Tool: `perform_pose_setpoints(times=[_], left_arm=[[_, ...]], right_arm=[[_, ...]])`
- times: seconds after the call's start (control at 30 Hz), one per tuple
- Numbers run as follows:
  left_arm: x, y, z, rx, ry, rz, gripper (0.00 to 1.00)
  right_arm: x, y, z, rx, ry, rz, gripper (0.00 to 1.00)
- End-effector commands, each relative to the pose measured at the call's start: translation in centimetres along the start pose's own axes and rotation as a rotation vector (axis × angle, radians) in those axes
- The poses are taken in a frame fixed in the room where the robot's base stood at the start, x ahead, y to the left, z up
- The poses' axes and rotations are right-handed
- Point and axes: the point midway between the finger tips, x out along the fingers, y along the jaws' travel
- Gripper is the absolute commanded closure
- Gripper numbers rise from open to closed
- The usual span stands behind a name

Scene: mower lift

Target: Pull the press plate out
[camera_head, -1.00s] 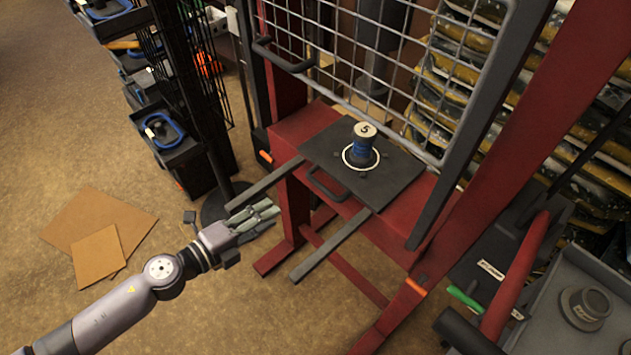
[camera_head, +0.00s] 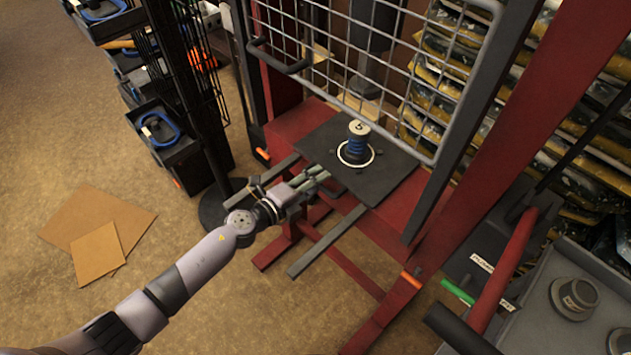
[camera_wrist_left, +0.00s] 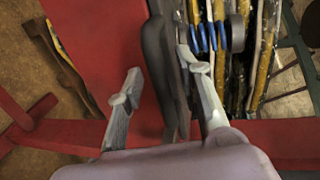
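The dark square press plate (camera_head: 385,178) lies on the red press bed, with a blue spring-like part (camera_head: 356,146) standing on it inside a white ring. My left gripper (camera_head: 322,178) is at the plate's front edge and covers much of its front handle. In the left wrist view its two fingers (camera_wrist_left: 158,66) are spread apart. The dark edge or handle of the plate (camera_wrist_left: 160,50) runs between them. I cannot tell whether a finger touches it. The blue coil (camera_wrist_left: 208,37) shows beyond the right finger. My right gripper is not in view.
Two dark rails (camera_head: 328,240) stick out from the front of the red press frame (camera_head: 295,125). A wire mesh guard (camera_head: 345,60) with a handle stands above the plate. A black rack (camera_head: 190,100) is at left. Cardboard (camera_head: 98,255) lies on the floor.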

Motion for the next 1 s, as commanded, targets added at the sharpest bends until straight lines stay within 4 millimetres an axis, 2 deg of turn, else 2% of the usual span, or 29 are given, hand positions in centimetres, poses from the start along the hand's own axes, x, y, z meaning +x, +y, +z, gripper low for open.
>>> perform_pose_setpoints(times=[0.27, 0.77, 1.0], left_arm=[[0.16, -0.03, 0.02, 0.001, 0.0, 0.0, 0.67], [0.13, -0.02, 0.03, 0.0, -0.001, 0.0, 1.0], [0.12, 0.01, 0.02, 0.0, -0.001, 0.0, 1.0]], right_arm=[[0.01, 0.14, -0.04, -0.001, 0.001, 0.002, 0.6], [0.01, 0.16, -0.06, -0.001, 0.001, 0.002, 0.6], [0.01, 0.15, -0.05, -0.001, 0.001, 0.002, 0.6]])
